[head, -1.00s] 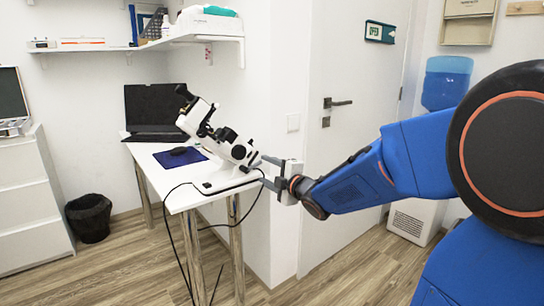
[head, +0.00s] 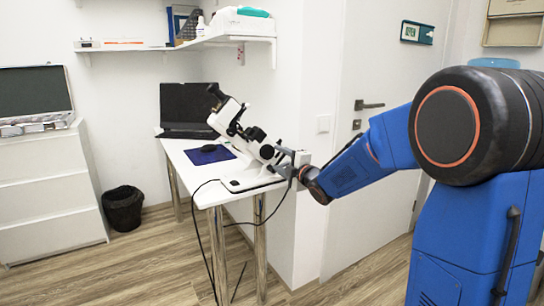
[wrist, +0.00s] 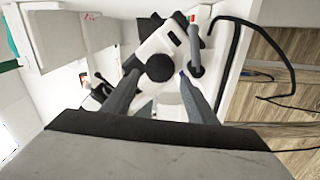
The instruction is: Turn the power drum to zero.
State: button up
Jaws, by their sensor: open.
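The white lensmeter (head: 236,118) stands tilted on the table, with dark knobs on its side. A dark round knob (head: 267,152), seemingly the power drum, faces my gripper (head: 279,162). In the wrist view the round black end of the drum (wrist: 160,68) shows between the two fingers of my gripper (wrist: 159,74). The scale of the drum cannot be read.
The lensmeter stands near the right edge of the white table (head: 205,190), close to the wall. A black cable (head: 203,225) hangs off the table's front. A laptop (head: 188,108) and a blue mat (head: 209,155) lie behind.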

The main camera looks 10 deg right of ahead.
aim_at(269, 153)
jog(key=shift+x, duration=2.9)
jog(key=c, duration=0.8)
